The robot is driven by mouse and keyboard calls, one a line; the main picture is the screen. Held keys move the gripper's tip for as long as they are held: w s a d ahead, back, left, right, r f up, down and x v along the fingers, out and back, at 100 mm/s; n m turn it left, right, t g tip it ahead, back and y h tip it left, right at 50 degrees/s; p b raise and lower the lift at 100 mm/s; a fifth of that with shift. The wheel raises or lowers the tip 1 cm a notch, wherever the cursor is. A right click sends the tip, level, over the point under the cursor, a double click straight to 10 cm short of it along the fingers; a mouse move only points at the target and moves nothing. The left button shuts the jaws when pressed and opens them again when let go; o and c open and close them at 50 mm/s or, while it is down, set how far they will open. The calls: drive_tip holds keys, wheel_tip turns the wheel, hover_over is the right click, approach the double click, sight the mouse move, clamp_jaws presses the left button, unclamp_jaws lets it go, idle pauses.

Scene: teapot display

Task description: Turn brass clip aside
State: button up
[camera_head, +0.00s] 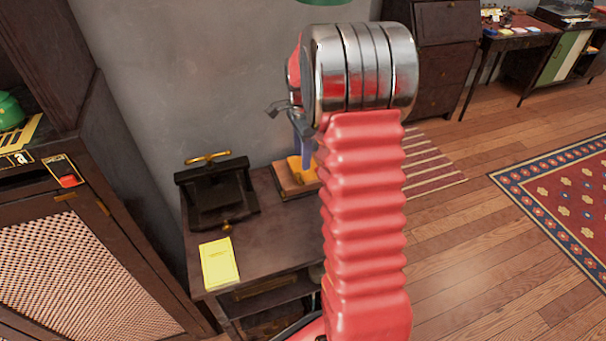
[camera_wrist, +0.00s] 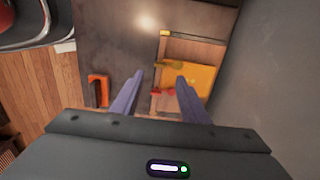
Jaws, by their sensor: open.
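In the wrist view a small dark-yellow piece (camera_wrist: 168,64), which looks like the brass clip, lies at the left edge of a yellow card (camera_wrist: 198,78) in a shallow wooden tray (camera_wrist: 191,49). A small red piece (camera_wrist: 163,92) lies nearer, at the card's lower left. My gripper (camera_wrist: 160,78) is open and empty, its blue fingers to either side of the red piece in the picture, with tips pointing towards the clip. In the head view the tray (camera_head: 289,194) stands on the dark table, and my gripper (camera_head: 305,148) is above it, partly hidden by my red arm.
An orange-red handle-shaped object (camera_wrist: 97,90) lies left of the tray in the wrist view. In the head view a dark press (camera_head: 218,192) with brass handle and a yellow note (camera_head: 219,262) share the table (camera_head: 277,240). A grey wall (camera_head: 215,80) stands close behind.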

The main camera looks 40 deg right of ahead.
sight(302, 178)
wheel_tip(302, 178, down, 9)
drive_tip(key=shift+r, duration=0.15)
drive_tip(key=shift+c, duration=0.5)
drive_tip(key=c, duration=0.9)
drive_tip(key=shift+d, duration=0.2)
clamp_jaws()
drive_tip(key=shift+a, duration=0.15)
